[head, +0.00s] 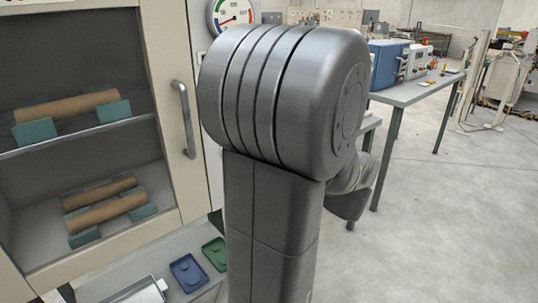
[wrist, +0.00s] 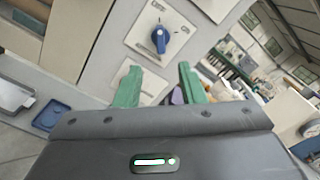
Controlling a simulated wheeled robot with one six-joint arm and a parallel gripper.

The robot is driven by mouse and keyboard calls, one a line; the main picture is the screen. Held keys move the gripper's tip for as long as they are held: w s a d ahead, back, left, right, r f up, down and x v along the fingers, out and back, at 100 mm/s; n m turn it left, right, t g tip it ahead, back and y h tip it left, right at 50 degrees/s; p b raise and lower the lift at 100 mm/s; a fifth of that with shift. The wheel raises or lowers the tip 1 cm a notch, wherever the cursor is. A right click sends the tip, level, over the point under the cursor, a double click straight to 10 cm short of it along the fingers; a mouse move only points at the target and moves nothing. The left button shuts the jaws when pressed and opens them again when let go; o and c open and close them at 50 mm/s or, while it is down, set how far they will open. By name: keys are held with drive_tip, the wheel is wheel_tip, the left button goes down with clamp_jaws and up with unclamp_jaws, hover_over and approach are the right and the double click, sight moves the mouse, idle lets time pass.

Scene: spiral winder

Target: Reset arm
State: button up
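My gripper (wrist: 159,84) shows in the wrist view as two green fingers standing apart, with no object clearly held between them. A small purple thing shows beside the right finger; I cannot tell what it is. Beyond the fingers, a blue rotary knob (wrist: 160,40) sits on a white plate on the machine's panel. In the head view my grey arm fills the middle and hides my gripper and part of the panel.
A cabinet with a door handle (head: 183,118) holds brown tubes (head: 68,106) on green supports. A gauge (head: 232,13) is above. A blue tray (head: 187,272) and a green tray (head: 215,254) lie below. A grey table (head: 412,93) stands right; the floor (head: 430,230) there is clear.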

idle(0.4)
drive_tip(key=x, duration=1.3)
drive_tip(key=shift+w+a, duration=0.2)
drive_tip(key=shift+w, duration=0.05)
